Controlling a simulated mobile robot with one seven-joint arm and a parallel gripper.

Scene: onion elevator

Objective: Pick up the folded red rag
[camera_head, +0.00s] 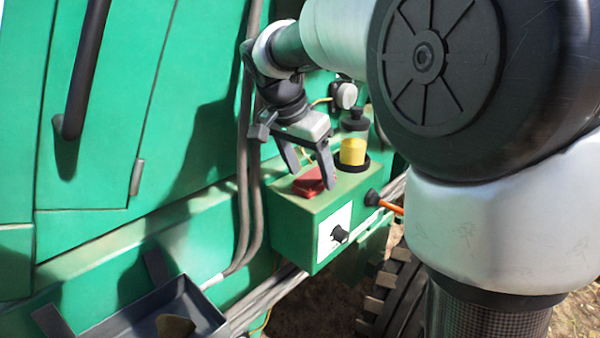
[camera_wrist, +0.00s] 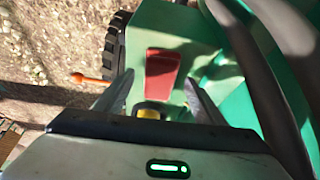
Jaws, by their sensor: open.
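The folded red rag (camera_head: 311,181) lies on top of a green control box (camera_head: 300,222) fixed to the machine's side. In the wrist view the red rag (camera_wrist: 161,74) is a flat rectangle on the pale green top. My gripper (camera_head: 312,180) points down over the rag with its two fingers spread, one on either side of it in the picture. In the wrist view the fingertips of my gripper (camera_wrist: 160,88) flank the rag with clear space between. I cannot tell how far the tips are above the box top.
A yellow bottle with a dark cap (camera_head: 353,148) stands in a black holder behind the rag. A black knob (camera_head: 339,233) and an orange-ended lever (camera_head: 386,204) stick out of the box. Grey hoses (camera_head: 243,150) run at its left. A dark tray (camera_head: 160,318) hangs lower left.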

